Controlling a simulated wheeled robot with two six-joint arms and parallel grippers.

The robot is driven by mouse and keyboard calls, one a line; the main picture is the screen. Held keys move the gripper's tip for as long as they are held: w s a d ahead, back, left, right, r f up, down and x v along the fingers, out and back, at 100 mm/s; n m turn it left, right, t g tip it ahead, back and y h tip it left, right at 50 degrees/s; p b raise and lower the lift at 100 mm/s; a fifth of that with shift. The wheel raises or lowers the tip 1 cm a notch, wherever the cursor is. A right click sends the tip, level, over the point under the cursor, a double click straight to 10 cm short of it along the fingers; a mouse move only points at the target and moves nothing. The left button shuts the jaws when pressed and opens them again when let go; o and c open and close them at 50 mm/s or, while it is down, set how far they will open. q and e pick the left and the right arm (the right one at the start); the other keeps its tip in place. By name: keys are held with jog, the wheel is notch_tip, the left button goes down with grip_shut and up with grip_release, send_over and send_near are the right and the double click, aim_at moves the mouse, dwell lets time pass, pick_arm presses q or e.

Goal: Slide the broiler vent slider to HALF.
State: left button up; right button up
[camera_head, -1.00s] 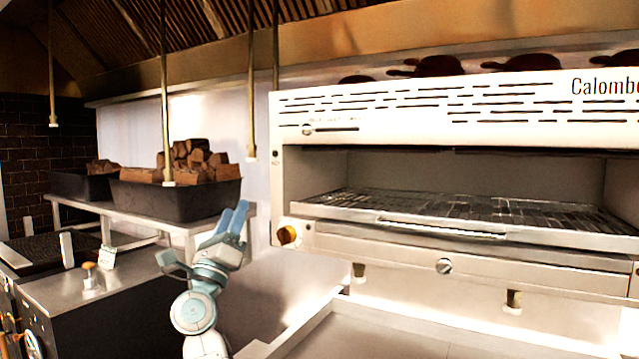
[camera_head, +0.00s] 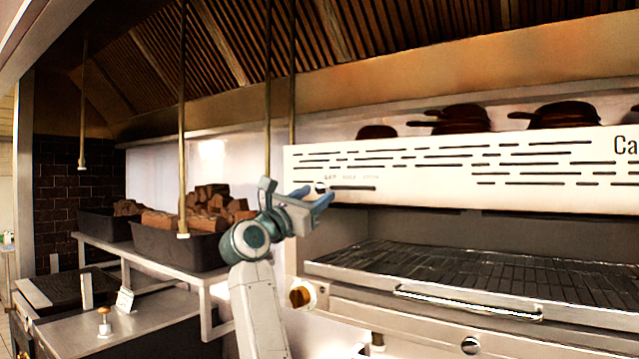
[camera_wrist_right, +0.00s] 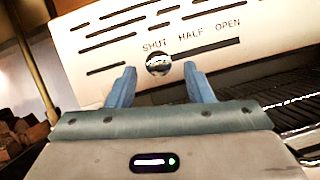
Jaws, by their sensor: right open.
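The broiler (camera_head: 440,165) has a white slotted front panel. The vent slider's round metal knob (camera_wrist_right: 158,64) shows in the right wrist view at the left end of a dark slot (camera_wrist_right: 215,49), below the word SHUT. The labels SHUT, HALF and OPEN run left to right above the slot. My right gripper (camera_wrist_right: 158,82) is open, its two blue fingers on either side of the knob in the picture; I cannot tell if they touch it. In the head view the right gripper (camera_head: 322,197) is at the panel's lower left and largely hides the knob. My left gripper is not in view.
The broiler rack (camera_head: 470,270) with its handle (camera_head: 470,302) lies below the panel. Trays of firewood (camera_head: 180,245) stand on a shelf at left. Hanging rods (camera_head: 183,120) come down at left.

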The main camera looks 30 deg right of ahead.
jog(key=shift+p+x, duration=0.3)
jog(key=shift+x, duration=0.8)
grip_shut()
jog(key=s, duration=0.1)
jog(key=s+d+b, duration=0.1)
jog(key=s, duration=0.1)
jog(key=s+d, duration=0.1)
jog(key=shift+s+b, duration=0.2)
jog(key=shift+b, duration=0.2)
jog(key=shift+s, duration=0.2)
jog(key=shift+w, duration=0.15)
grip_release()
